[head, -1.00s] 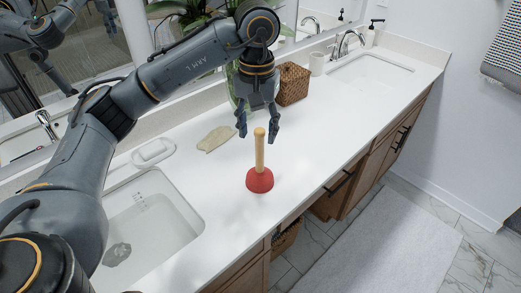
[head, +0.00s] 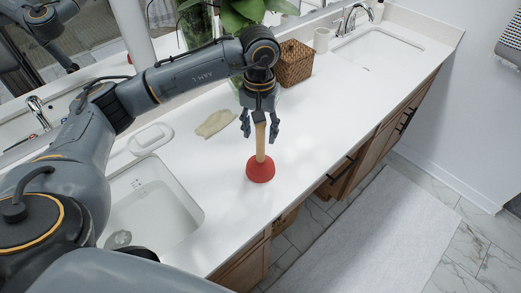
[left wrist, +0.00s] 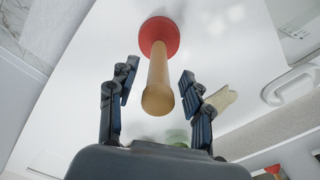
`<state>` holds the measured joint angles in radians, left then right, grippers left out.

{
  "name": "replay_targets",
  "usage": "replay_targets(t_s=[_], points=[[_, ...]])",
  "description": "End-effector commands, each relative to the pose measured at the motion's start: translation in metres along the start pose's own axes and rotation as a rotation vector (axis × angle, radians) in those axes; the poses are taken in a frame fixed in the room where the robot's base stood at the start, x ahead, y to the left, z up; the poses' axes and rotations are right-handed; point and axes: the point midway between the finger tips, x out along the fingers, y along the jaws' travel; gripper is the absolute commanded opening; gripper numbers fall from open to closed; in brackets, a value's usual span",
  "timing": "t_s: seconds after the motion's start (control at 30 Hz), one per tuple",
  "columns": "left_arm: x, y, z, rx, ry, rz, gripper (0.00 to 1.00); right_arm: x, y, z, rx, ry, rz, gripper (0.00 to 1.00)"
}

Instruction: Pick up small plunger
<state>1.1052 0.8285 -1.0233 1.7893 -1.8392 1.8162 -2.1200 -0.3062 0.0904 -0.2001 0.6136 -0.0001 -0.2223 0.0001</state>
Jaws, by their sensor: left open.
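The small plunger has a red rubber cup (head: 260,169) and a light wooden handle (head: 260,142). It stands upright on the white counter, near the front edge. My left gripper (head: 260,131) is above it, pointing down, with its fingers spread on either side of the handle's top. In the left wrist view the handle (left wrist: 158,85) points toward the camera between the two open fingers (left wrist: 155,95), with gaps on both sides. The red cup (left wrist: 159,35) shows beyond it. My right gripper is not in view.
A beige cloth (head: 216,123) and a white soap dish (head: 150,138) lie left of the plunger. A sink (head: 155,210) is at the left, another (head: 378,50) at the far right. A wicker box (head: 294,63) and a plant (head: 235,15) stand behind. Counter right of the plunger is clear.

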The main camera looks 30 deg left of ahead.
Motion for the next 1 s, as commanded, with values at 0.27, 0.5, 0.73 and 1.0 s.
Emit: replay_targets(t_s=[0.27,0.5,0.73,1.0], points=[[0.038,0.001,-0.001,0.0,-0.005,-0.002,0.5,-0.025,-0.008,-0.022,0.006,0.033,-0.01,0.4],[0.046,0.001,-0.002,0.001,-0.001,0.0,0.5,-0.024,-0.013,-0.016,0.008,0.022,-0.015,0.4],[0.046,0.001,-0.002,0.001,-0.001,-0.001,0.19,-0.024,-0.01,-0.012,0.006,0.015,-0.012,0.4],[0.045,0.001,-0.002,0.0,0.0,0.0,0.0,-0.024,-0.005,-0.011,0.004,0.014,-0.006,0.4]])
